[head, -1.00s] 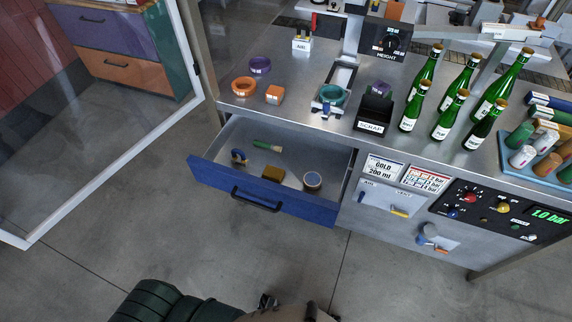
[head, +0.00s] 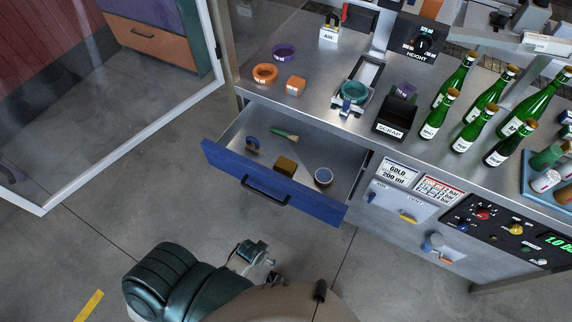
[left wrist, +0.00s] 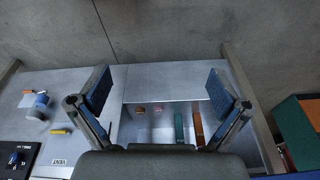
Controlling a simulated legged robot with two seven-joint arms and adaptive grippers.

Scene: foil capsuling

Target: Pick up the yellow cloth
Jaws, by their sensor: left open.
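The yellow cloth looks like a small mustard-brown folded block (head: 285,165) in the open blue-fronted drawer (head: 262,196). It lies near the drawer's front wall, between a blue-handled item and a round tin. My left gripper (left wrist: 161,87) is open and empty in the left wrist view, its two blue-padded fingers wide apart. In the head view my arm is at the bottom, in front of the drawer and apart from the cloth. My right gripper is not in view.
A green brush (head: 285,135), the blue-handled item (head: 252,145) and the round tin (head: 323,177) share the drawer. Above are a scrap bin (head: 393,125), rings and green bottles (head: 474,107). A glass panel frame (head: 130,155) stands left.

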